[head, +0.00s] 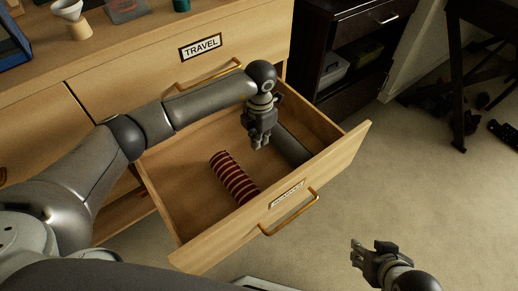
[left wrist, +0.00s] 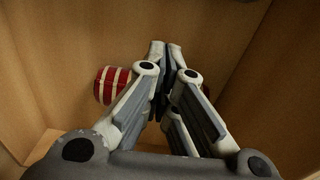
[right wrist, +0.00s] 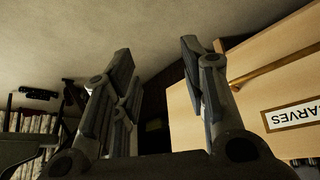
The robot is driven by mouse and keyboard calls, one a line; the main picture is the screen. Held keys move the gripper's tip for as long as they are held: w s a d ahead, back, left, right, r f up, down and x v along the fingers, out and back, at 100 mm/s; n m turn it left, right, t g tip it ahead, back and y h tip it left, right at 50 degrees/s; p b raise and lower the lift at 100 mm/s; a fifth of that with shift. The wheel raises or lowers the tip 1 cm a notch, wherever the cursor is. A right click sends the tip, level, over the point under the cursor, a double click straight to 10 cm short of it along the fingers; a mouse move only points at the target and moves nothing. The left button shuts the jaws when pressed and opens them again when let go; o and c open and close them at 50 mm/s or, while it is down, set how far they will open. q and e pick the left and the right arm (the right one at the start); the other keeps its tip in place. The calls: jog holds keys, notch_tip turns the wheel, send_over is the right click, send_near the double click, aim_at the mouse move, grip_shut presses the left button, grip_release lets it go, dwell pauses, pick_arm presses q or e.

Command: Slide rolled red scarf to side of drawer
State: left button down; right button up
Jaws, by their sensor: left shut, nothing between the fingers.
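The rolled red scarf (head: 233,178), with pale stripes, lies in the left-middle part of the open drawer (head: 190,215), its near end close to the front panel. My left gripper (head: 259,146) points down into the drawer, to the right of the scarf, shut and empty. In the left wrist view the shut fingers (left wrist: 165,48) cover the middle of the scarf (left wrist: 104,85); red shows on both sides of them. Whether they touch it I cannot tell. My right gripper (head: 360,252) is open and empty outside the drawer; its spread fingers show in the right wrist view (right wrist: 155,65).
A dark grey roll-like shape (head: 292,148) lies along the drawer's right side. The front panel has a brass handle (head: 290,213) and a label reading SCARVES (right wrist: 300,115). A closed TRAVEL drawer (head: 200,47) is above.

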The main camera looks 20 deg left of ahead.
pick_arm(q)
jog(key=f+b, duration=0.1)
jog(key=f, duration=0.5)
jog(key=d+f+b, duration=0.1)
jog(key=f, duration=0.2)
jog(key=shift+w+f+b, duration=0.1)
jog(key=shift+f+b, duration=0.1)
jog(key=shift+b, duration=0.15)
jog(key=shift+a+f, duration=0.2)
jog(key=shift+f, duration=0.1)
jog(key=shift+s+a+r, duration=0.1)
jog(key=shift+s+a, duration=0.55)
jog(key=shift+s, duration=0.35)
jog(key=shift+s+a, duration=0.45)
jog(key=shift+s, duration=0.1)
pick_arm(e)
jog(key=w+a+r+t+y, duration=0.2)
jog(key=w+a+r+t, duration=0.1)
jog(key=w+r+t, duration=0.4)
jog(key=shift+w+a+r, duration=0.4)
jog(key=shift+w+r, duration=0.7)
jog(key=shift+w, duration=0.45)
